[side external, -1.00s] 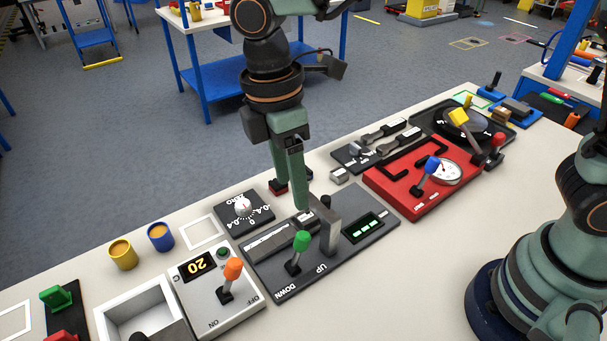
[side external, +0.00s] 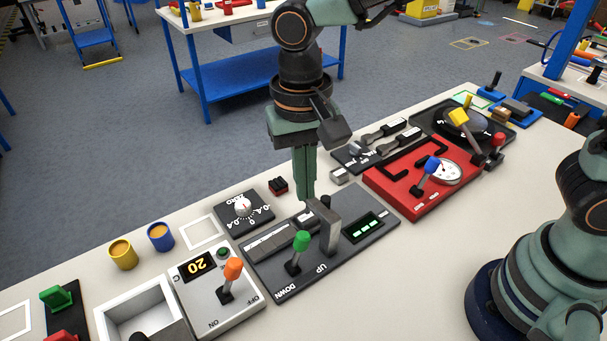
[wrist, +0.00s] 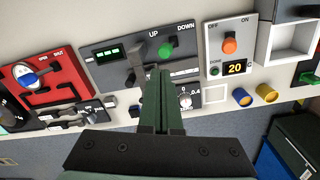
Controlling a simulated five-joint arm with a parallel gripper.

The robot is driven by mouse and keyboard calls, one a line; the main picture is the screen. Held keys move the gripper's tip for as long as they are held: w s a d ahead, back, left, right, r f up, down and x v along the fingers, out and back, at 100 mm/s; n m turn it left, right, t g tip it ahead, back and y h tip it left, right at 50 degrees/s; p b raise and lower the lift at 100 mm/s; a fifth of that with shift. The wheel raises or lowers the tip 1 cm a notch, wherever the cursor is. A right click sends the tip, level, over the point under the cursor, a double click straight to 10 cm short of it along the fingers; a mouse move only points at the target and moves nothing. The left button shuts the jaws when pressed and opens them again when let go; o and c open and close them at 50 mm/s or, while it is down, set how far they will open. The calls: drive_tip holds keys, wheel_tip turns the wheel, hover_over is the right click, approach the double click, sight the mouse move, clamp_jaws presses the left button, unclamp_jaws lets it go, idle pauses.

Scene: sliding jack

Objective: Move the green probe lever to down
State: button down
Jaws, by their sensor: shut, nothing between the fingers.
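The green probe lever (side external: 301,241) stands on a dark grey panel (side external: 283,279) marked DOWN at its left and UP to the right. Its round knob leans slightly toward the UP side in the side view. In the wrist view the green knob (wrist: 165,48) shows just ahead of the fingertips, below the UP and DOWN labels. My gripper (side external: 307,200) is shut and empty, pointing down near the panel's far edge, behind a grey upright bracket (side external: 330,228). In the wrist view its fingers (wrist: 160,76) lie together, apart from the knob as far as I can tell.
The grey bracket stands right of the lever. A white box with an orange lever (side external: 232,270) is to the left. A ZERO dial (side external: 243,207) lies behind. A red panel with a blue-knobbed lever (side external: 432,165) is to the right. Open table lies in front of the panel.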

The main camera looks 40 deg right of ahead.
sight(299, 253)
drive_tip(key=f+m, duration=0.3)
drive_tip(key=m, duration=0.1)
drive_tip(key=d+f+m, duration=0.1)
drive_tip(key=f+m, duration=0.7)
drive_tip(key=shift+d+m+t, duration=0.3)
drive_tip(key=shift+d, duration=0.1)
drive_tip(key=shift+a+r, duration=0.15)
